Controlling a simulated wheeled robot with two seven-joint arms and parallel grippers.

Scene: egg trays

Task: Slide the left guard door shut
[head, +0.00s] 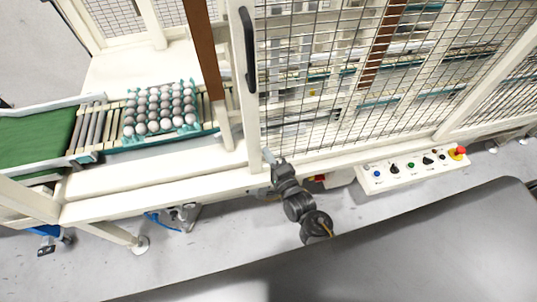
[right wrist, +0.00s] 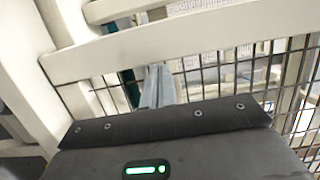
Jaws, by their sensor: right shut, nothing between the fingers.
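The left guard door is a dark wire-mesh panel in a cream frame (head: 243,95) in the head view. A black handle (head: 249,50) stands on its left upright. To the left of that upright the guard is open, and the egg tray shows through. My right gripper (head: 267,154) is shut and empty, at the lower left corner of the door, close to the upright's foot. In the right wrist view its pale fingers (right wrist: 157,87) are together in front of the mesh, below a cream bar (right wrist: 180,45). Whether they touch the frame is unclear. My left gripper is out of view.
A teal tray of eggs (head: 131,133) sits on a roller conveyor (head: 88,126), beside a green belt (head: 35,138). A brown post (head: 203,50) stands left of the door. A control panel (head: 414,168) with a red button (head: 458,152) juts out at the right.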

